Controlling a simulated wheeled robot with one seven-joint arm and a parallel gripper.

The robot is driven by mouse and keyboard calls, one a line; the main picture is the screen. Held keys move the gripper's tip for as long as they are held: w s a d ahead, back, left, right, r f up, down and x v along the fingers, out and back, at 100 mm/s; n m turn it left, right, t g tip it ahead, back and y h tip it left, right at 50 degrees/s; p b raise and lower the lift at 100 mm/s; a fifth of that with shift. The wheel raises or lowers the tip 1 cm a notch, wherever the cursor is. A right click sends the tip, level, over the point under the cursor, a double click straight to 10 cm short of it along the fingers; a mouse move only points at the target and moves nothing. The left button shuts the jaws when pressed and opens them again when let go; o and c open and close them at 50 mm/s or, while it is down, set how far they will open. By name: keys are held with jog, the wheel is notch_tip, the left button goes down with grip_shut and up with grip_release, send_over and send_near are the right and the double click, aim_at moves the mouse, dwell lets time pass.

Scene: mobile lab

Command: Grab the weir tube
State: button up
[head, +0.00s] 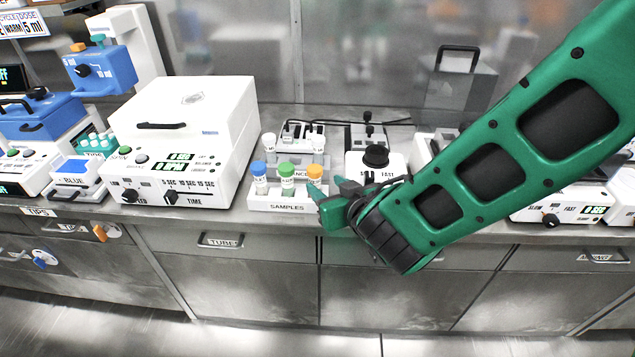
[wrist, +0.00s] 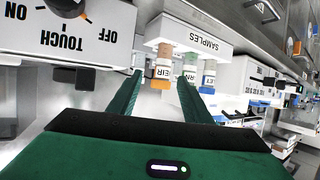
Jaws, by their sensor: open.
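The weir tube (head: 315,180), with an orange cap, stands upright at the right end of the white SAMPLES rack (head: 287,207). In the wrist view, where things appear upside down, the tube (wrist: 163,72) shows part of its label, reading "EIR". My gripper (head: 333,193) is open beside the rack's right end, close to the tube. In the wrist view the tube appears between the two green fingertips (wrist: 160,77). I cannot tell whether they touch it. A green-capped tube (head: 287,178) and a blue-capped tube (head: 259,177) stand left of it in the rack.
A large white box-shaped device (head: 180,130) stands left of the rack. A white device with a black top (head: 375,160) stands behind my gripper. A dark-handled case (head: 460,85) is at the back right. The counter's front edge runs just in front of the rack.

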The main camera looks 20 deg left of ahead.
aim_at(318, 180)
jog(key=shift+x, duration=3.55)
jog(key=shift+a+r, duration=0.1)
jog(key=shift+r, duration=0.05)
jog(key=c, duration=1)
